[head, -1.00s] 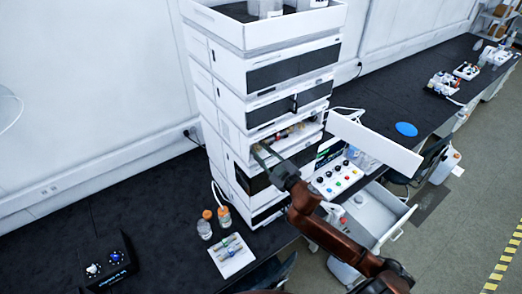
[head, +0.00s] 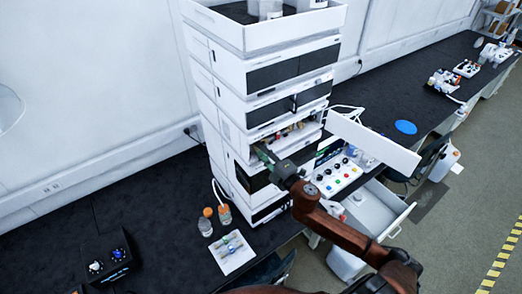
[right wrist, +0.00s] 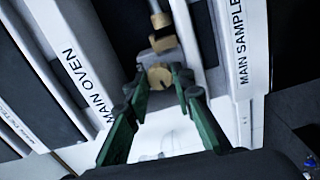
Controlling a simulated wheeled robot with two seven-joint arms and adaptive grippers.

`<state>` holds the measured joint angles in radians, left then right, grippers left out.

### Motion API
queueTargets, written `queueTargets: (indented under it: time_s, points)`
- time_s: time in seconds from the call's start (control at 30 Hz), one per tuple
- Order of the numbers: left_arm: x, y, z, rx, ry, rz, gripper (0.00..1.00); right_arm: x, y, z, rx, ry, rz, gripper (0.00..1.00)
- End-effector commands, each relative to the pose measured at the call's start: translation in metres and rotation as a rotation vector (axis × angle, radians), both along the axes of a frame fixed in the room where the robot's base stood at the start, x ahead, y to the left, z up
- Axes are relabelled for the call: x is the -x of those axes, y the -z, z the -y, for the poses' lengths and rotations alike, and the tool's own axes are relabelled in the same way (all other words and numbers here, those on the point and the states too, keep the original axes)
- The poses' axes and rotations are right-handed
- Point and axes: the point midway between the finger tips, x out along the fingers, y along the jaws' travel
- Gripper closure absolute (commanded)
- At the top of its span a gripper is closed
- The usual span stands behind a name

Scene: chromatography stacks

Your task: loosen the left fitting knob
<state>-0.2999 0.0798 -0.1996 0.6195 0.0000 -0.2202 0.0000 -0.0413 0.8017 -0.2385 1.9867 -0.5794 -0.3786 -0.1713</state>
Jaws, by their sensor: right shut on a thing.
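The right gripper (head: 264,156) reaches into the open bay of the white instrument stack (head: 232,85). In the right wrist view its green fingers (right wrist: 158,80) are shut on a round brass fitting knob (right wrist: 160,75), one fingertip on each side. Another brass fitting (right wrist: 161,30) lies just beyond it, in line with it. In the head view the fingers and arm hide the held knob; small coloured fittings (head: 290,134) show in the bay to the right of the gripper. The left gripper is not in view.
An open white door panel (head: 372,142) sticks out right of the bay. A control box (head: 337,177) with coloured buttons stands beside the stack. Bottles (head: 206,227) and a white tray (head: 230,262) stand in front. The black bench at left is mostly clear.

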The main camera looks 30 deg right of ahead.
Motion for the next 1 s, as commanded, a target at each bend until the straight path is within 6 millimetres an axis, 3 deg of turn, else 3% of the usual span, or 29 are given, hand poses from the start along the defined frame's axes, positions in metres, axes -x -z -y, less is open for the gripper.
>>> queueTargets:
  time_s: [0.4,1.0]
  points:
    - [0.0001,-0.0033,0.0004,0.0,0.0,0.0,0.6,0.0005,0.0016,-0.001,0.234,-0.003,0.017,1.0]
    - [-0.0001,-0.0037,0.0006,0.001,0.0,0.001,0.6,0.0007,0.0031,-0.0012,0.282,-0.003,0.018,1.0]
